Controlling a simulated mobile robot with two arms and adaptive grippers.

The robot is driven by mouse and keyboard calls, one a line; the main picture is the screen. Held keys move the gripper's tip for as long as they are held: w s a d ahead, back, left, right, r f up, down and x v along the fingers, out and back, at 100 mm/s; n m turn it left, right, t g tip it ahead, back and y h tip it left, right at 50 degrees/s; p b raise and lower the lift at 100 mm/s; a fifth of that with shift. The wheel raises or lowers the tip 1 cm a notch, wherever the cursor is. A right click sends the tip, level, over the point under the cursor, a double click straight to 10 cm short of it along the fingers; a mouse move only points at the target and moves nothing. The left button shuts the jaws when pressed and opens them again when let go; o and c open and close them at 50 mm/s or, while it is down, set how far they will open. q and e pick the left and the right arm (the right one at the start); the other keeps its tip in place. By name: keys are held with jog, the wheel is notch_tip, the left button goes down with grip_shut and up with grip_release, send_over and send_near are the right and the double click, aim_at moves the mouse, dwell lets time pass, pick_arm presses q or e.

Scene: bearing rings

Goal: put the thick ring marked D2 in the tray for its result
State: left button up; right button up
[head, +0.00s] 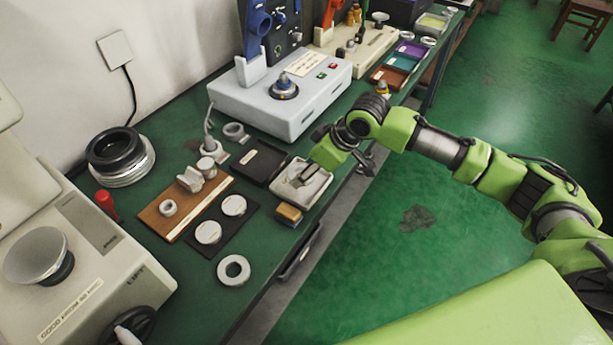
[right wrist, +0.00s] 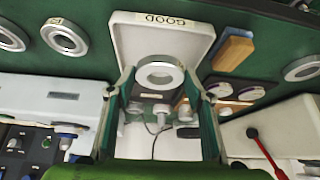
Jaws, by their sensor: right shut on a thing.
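My right gripper (head: 305,172) is low over the white tray (head: 312,191) at the bench's front edge. In the right wrist view this tray (right wrist: 124,42) bears the label GOOD. The right gripper's fingers (right wrist: 160,80) stand on both sides of a silver thick ring (right wrist: 141,77) and are shut on it. The ring is over the tray's inner end in that view; I cannot tell whether it touches the floor of the tray. No mark is readable on the ring. In the head view the gripper hides most of it. My left gripper is not in view.
A black tray (head: 262,160) lies beside the white one. A yellow-brown block (head: 289,214) and a loose ring (head: 233,270) lie nearer. The grey-white console (head: 310,105) stands behind. A tagged ring (right wrist: 65,37) shows in the right wrist view. A wooden board (head: 160,220) lies left.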

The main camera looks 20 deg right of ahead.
jog(key=shift+w+f+p, duration=0.2)
jog(key=shift+f+p, duration=0.15)
jog(key=shift+f, duration=1.3)
jog(key=o, duration=1.5)
jog(key=shift+f, duration=0.15)
jog(key=shift+s, duration=0.1)
jog(key=v, duration=1.2)
jog(key=shift+d, duration=0.1)
